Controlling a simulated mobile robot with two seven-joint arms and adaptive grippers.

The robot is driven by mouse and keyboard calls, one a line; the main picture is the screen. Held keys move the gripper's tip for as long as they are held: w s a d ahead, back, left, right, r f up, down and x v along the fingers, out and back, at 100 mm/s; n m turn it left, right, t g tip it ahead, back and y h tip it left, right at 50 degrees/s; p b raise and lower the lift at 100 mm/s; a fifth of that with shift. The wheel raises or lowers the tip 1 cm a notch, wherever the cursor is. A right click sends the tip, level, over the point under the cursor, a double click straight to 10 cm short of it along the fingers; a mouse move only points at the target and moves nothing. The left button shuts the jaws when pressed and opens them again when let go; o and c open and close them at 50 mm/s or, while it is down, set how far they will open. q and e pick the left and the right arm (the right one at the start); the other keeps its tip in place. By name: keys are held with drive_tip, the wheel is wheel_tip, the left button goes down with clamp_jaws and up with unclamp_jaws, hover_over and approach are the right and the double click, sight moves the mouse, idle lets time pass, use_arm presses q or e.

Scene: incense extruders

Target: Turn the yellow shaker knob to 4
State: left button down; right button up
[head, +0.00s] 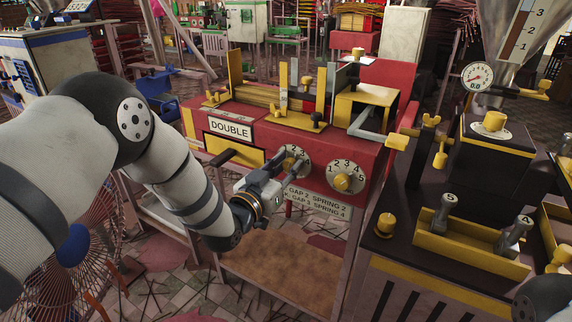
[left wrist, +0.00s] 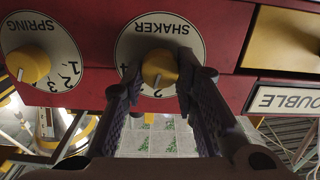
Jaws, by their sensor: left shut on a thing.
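The yellow shaker knob (head: 290,163) sits on a round white numbered dial, the left of two dials on the red machine's front. In the left wrist view, the knob (left wrist: 160,68) shows upside down under the word SHAKER on its dial (left wrist: 160,37). My left gripper (head: 282,173) reaches it from the front, with one finger on each side. It is shut on the knob. The fingers hide part of the dial's numbers, and I cannot tell which number the knob points to. My right gripper is not in view.
The spring knob (head: 343,182) is close to the right on its own dial. A black handle (head: 224,157) sticks out left of the gripper, below the DOUBLE sign (head: 231,129). A dark bench with a yellow tray (head: 470,250) stands at the right.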

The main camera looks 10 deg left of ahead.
use_arm(q)
drive_tip(key=m, duration=0.3)
drive_tip(key=m+p, duration=0.1)
drive_tip(key=m, duration=0.1)
drive_tip(key=shift+s+d+m, duration=0.1)
drive_tip(key=shift+d+m, duration=0.1)
drive_tip(key=shift+m, duration=0.2)
drive_tip(key=m, duration=0.5)
drive_tip(key=shift+f+p, duration=0.15)
drive_tip(key=shift+p, duration=0.25)
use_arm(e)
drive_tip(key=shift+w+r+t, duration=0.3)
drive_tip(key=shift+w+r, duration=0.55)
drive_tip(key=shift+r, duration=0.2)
use_arm(q)
drive_tip(key=shift+m, duration=0.4)
drive_tip(key=c, duration=1.3)
unclamp_jaws()
drive_tip(key=v, duration=1.2)
